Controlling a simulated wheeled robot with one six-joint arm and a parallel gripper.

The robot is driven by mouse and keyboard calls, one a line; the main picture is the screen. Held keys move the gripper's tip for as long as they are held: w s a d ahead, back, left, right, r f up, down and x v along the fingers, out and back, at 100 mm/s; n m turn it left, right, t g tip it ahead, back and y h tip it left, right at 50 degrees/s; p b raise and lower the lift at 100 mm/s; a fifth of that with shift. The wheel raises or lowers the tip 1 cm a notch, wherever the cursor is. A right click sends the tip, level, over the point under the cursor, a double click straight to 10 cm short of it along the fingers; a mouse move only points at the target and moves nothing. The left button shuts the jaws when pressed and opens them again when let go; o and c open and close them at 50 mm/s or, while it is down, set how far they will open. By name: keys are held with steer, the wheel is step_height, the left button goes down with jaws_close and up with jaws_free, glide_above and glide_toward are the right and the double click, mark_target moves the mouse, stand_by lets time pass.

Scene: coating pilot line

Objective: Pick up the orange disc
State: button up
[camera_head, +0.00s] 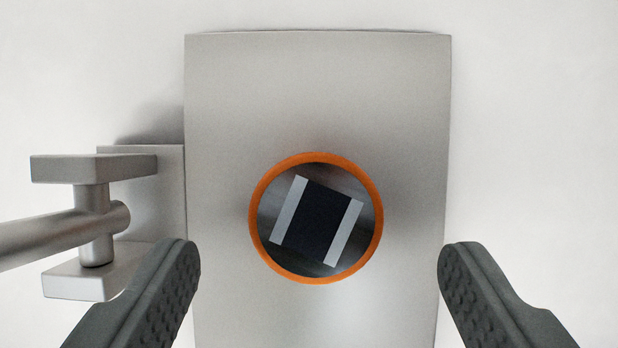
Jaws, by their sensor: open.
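The orange disc (374,189) shows as an orange ring around a dark, glossy inside. A black square with a light grey strip along two opposite sides lies within the ring, turned at a slant. The disc sits on a grey metal plate (317,90), right of the plate's middle line by little or nothing. My gripper (318,262) is open and empty. One dark, ridged finger is at the lower left and the other at the lower right, both apart from the disc, which lies between and slightly beyond the fingertips.
A metal fixture (95,205) with a rod and two flat blocks stands close to the plate's left edge, near my left finger. The white surface (530,120) right of the plate is clear. The plate around the disc is bare.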

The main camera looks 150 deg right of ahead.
mark_target(315, 218)
steer(key=x, duration=0.2)
steer(key=shift+a+f, duration=0.15)
steer(key=shift+f, duration=0.25)
steer(key=c, duration=1)
steer(key=shift+c, duration=0.6)
steer(key=shift+r, duration=0.15)
